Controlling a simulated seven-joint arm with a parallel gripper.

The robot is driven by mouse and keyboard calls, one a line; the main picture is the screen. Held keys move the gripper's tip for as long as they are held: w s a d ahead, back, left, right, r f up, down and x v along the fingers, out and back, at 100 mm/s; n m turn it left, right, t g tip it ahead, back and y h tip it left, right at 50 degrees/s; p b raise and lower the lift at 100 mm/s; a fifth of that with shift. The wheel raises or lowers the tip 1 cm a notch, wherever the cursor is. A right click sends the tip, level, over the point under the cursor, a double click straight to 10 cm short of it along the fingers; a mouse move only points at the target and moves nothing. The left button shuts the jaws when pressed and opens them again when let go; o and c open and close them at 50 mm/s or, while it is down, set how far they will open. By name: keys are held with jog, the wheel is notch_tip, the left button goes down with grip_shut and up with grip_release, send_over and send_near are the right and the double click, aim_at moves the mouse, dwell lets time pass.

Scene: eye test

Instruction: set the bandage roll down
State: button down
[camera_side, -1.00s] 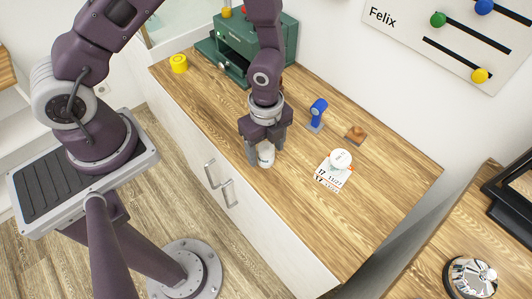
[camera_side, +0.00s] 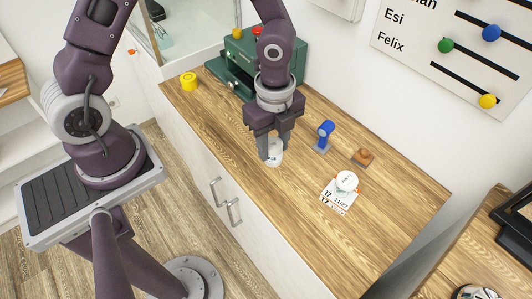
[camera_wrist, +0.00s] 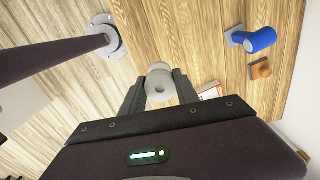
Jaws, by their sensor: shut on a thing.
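The white bandage roll (camera_side: 274,157) is between the fingers of my gripper (camera_side: 272,152), which is shut on it. In the wrist view my gripper (camera_wrist: 159,88) has one dark finger on each side of the pale roll (camera_wrist: 160,84), whose round end with a hole faces the camera. A lighter round patch shows just beyond it; I cannot tell whether it is part of the roll. The roll is over the wooden counter (camera_side: 225,135). I cannot tell whether it touches the counter.
A white round object (camera_side: 346,181) sits on a printed card (camera_side: 334,199) to the right. A blue object (camera_side: 325,132) and a small brown block (camera_side: 363,157) stand behind. The front right counter is clear.

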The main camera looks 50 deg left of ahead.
jog(key=shift+r, duration=0.35)
jog(key=shift+w+a, duration=0.15)
jog(key=shift+a, duration=0.15)
jog(key=w+a+n, duration=0.2)
jog(key=a+n, duration=0.2)
jog(key=a, duration=0.5)
jog(key=w+a+n, duration=0.2)
jog(key=a+n, duration=0.2)
jog(key=a, duration=0.4)
jog(key=s+a+n, duration=0.3)
jog(key=a+n, duration=0.1)
jog(key=a, duration=0.5)
jog(key=s+a+n, duration=0.3)
jog(key=a+n, duration=0.1)
jog(key=a, duration=0.5)
jog(key=f, duration=0.9)
jog(key=shift+s+a, duration=0.15)
jog(key=shift+s, duration=0.05)
jog(key=shift+f, duration=0.35)
jog(key=shift+f, duration=0.15)
